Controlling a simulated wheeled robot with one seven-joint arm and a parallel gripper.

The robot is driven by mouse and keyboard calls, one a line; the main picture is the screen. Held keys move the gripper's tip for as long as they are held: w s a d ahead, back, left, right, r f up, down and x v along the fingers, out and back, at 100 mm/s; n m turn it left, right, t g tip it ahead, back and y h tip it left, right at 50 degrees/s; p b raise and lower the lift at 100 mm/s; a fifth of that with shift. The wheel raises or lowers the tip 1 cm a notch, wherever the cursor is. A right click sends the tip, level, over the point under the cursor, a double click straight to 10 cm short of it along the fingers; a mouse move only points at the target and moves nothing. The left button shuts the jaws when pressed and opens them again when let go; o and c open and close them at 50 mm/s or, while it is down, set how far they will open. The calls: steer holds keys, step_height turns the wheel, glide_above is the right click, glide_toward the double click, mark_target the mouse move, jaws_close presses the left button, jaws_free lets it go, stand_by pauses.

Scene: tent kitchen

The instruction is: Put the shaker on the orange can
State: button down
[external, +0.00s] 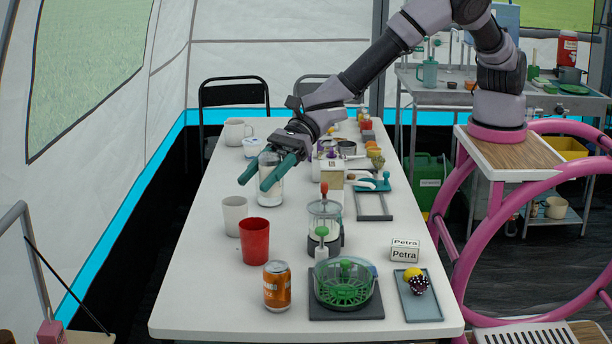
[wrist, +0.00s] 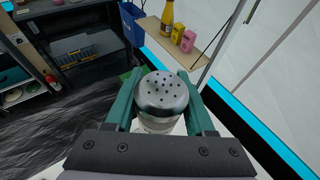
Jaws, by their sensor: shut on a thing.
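The shaker (wrist: 163,92) has a round silver lid with several dark holes and a clear body. In the wrist view it sits between the two teal fingers of my gripper (wrist: 160,96), which is shut on it, lid towards the camera. In the external view my gripper (external: 262,177) is over the left half of the table, tilted down and towards the front. The glass-bodied shaker (external: 271,195) shows there partly behind the fingers; I cannot tell whether its base touches the table. The orange can (external: 277,287) stands upright at the table's front, well apart from my gripper.
A red cup (external: 254,242) and a white cup (external: 235,215) stand between my gripper and the can. A glass blender-like jar (external: 324,225) and a green bowl (external: 343,284) on a dark board are to the right. The table's front left is clear.

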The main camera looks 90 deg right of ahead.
steer(key=s+a+f+n+g, duration=0.1)
steer(key=a+f, duration=0.2)
steer(key=f, duration=1.1)
steer(key=shift+y, duration=0.4)
steer(key=shift+s+a+f, duration=0.1)
steer(key=shift+f, duration=0.1)
steer(key=shift+c, duration=1.3)
jaws_free()
